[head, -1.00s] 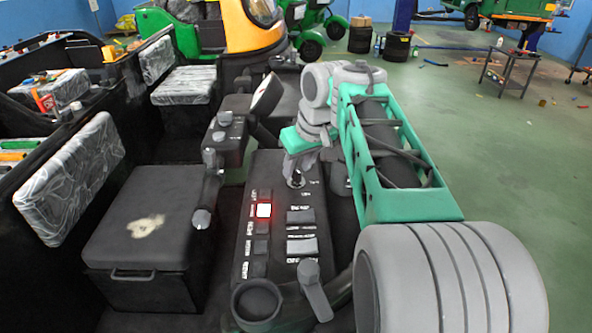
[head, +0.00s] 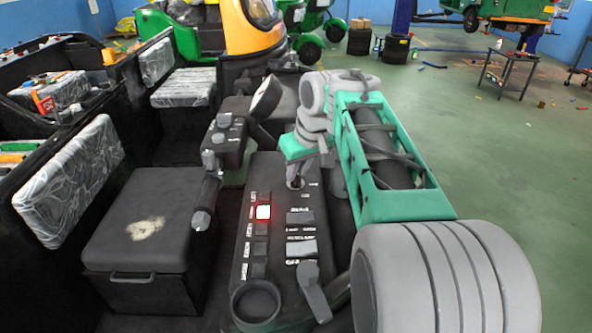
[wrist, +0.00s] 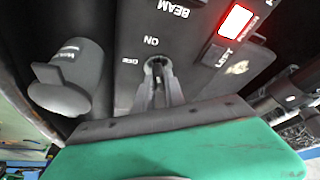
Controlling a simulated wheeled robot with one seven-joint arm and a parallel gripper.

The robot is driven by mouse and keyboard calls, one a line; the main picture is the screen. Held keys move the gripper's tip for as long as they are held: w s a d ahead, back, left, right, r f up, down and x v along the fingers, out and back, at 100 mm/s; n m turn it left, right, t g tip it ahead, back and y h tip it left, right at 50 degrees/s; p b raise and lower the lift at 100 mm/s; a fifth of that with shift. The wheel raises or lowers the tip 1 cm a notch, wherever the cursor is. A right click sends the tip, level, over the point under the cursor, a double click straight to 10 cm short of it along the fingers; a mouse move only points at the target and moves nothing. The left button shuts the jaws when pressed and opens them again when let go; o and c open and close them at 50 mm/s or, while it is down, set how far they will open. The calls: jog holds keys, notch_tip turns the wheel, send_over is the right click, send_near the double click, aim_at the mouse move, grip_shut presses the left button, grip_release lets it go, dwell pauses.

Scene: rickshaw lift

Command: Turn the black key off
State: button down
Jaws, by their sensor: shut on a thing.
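The black key sits in its switch (head: 295,182) at the far end of the dark control panel (head: 275,170), and my gripper (head: 298,162) is above it, pointing down. In the wrist view my gripper (wrist: 158,84) is shut on the key (wrist: 157,66). The fingers hide most of the key, so its exact angle is hard to tell. The labels ON and OFF show on the panel just beyond and to the left of the key.
A red-lit switch (head: 263,212) and dark rockers (head: 300,217) are on the panel. A lever knob (head: 314,290) and a round cup-like holder (head: 256,305) are at its near end. A black seat (head: 150,215) is at left; open green floor (head: 480,150) is at right.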

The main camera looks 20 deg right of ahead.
jog(key=shift+r+n+p, duration=0.15)
jog(key=shift+n+p, duration=0.15)
jog(key=shift+p, duration=0.1)
jog(key=shift+d+n+y+p, duration=0.1)
jog(key=shift+n+y+p, duration=0.2)
jog(key=shift+n+p, duration=0.25)
jog(key=n+y+p, duration=0.1)
jog(key=n+p, duration=0.2)
jog(key=shift+w+d+r+g, duration=0.1)
jog(key=shift+g, duration=0.2)
jog(key=n+g+y+p, duration=0.1)
jog(key=n+p, duration=0.2)
jog(key=n, duration=0.1)
jog(key=shift+w+n, duration=0.1)
jog(key=shift+n, duration=0.15)
jog(key=shift+n+g+y+p, duration=0.55)
jog(key=shift+n+p, duration=0.45)
jog(key=shift+n, duration=0.4)
jog(key=c, duration=1.4)
grip_release()
jog(key=shift+f, duration=0.2)
